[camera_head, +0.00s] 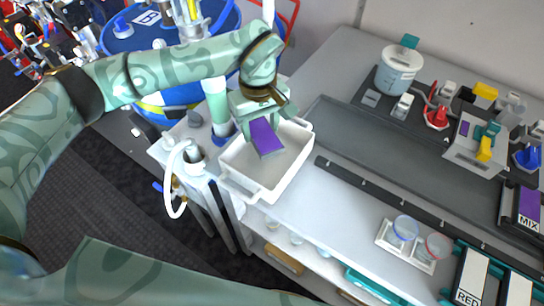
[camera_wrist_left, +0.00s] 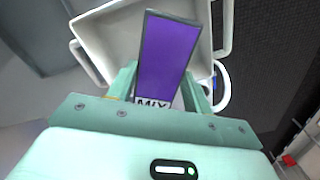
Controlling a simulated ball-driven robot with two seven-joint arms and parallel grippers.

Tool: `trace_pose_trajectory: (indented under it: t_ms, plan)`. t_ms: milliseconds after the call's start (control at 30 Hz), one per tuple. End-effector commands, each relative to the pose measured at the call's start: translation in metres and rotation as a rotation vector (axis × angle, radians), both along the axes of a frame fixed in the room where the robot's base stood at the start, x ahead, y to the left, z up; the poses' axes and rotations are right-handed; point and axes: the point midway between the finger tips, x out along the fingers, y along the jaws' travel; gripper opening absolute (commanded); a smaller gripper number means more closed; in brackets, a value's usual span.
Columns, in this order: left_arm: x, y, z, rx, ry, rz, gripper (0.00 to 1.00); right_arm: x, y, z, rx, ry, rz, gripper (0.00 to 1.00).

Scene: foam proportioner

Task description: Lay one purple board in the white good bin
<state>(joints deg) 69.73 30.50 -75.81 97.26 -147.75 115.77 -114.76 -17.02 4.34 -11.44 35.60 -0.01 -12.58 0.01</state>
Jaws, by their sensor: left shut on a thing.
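A purple board (camera_head: 265,137) with a dark edge is held in my left gripper (camera_head: 258,116), which is shut on it. In the left wrist view, the purple board (camera_wrist_left: 167,52) stands between the fingers of my left gripper (camera_wrist_left: 160,98), and its lower end bears the letters MIX. The white bin (camera_head: 290,172) lies below the board in the head view, and its rim also shows behind the board in the left wrist view (camera_wrist_left: 100,45). The board is over the bin's opening; whether it touches the bin floor I cannot tell. My right gripper is not in view.
Another purple MIX item (camera_head: 528,205) sits at the right edge. A blue drum (camera_head: 165,45) stands behind my left arm. A small tray with two cups (camera_head: 405,240) lies at the front right. The bench between the bin and this tray is mostly clear.

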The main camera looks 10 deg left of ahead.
Motion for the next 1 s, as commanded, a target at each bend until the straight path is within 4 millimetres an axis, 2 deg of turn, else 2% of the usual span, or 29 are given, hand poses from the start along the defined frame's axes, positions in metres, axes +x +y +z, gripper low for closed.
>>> trace_pose_trajectory:
  t_ms: [200,233,300,567,667,767,1000]
  plan:
    - [0.000,0.000,0.001,0.000,-0.001,-0.001,0.27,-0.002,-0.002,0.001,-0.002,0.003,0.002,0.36]
    - [0.000,0.000,0.001,0.000,-0.001,-0.001,0.58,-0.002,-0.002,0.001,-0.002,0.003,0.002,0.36]
    - [0.000,0.000,0.001,0.000,-0.001,-0.001,0.76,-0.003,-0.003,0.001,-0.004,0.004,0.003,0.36]
    - [0.000,0.000,0.001,0.000,-0.001,-0.001,0.76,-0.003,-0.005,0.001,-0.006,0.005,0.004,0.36]
    - [0.001,0.000,0.007,0.000,-0.004,-0.001,0.76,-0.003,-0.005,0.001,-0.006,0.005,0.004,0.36]
    - [0.001,0.000,0.023,0.000,-0.006,-0.002,0.76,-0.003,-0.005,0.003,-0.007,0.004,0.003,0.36]
    - [0.001,0.000,0.087,0.001,-0.009,-0.001,0.76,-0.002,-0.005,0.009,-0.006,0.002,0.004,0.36]
